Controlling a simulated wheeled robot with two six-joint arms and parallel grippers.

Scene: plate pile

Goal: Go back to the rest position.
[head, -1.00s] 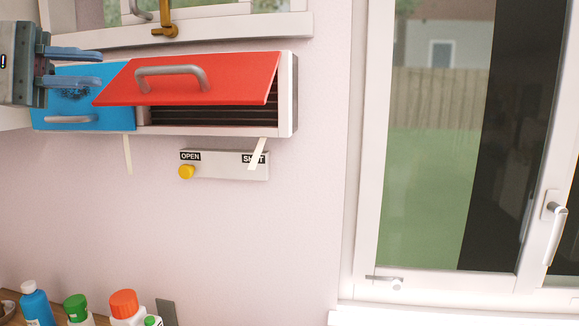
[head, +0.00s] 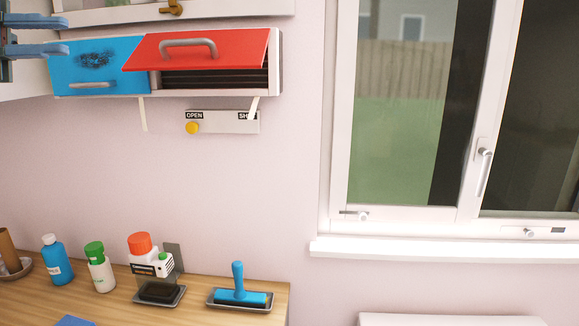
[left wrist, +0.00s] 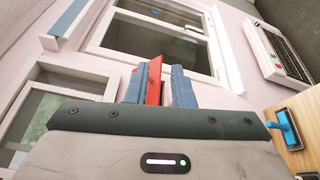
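My left gripper (head: 38,36) is at the upper left edge of the head view, partly cut off. Its two blue fingers are apart with nothing held between them. In the left wrist view the fingers (left wrist: 158,85) also stand apart, and a red panel (left wrist: 154,80) shows in the gap behind them. My right gripper is in neither view.
A wall cabinet has a blue door (head: 115,66) and a red flap (head: 205,47) tilted outward. Below it is an OPEN/SHUT plate with a yellow knob (head: 193,127). A wooden counter (head: 215,316) holds several bottles and a blue roller (head: 238,285) on a tray.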

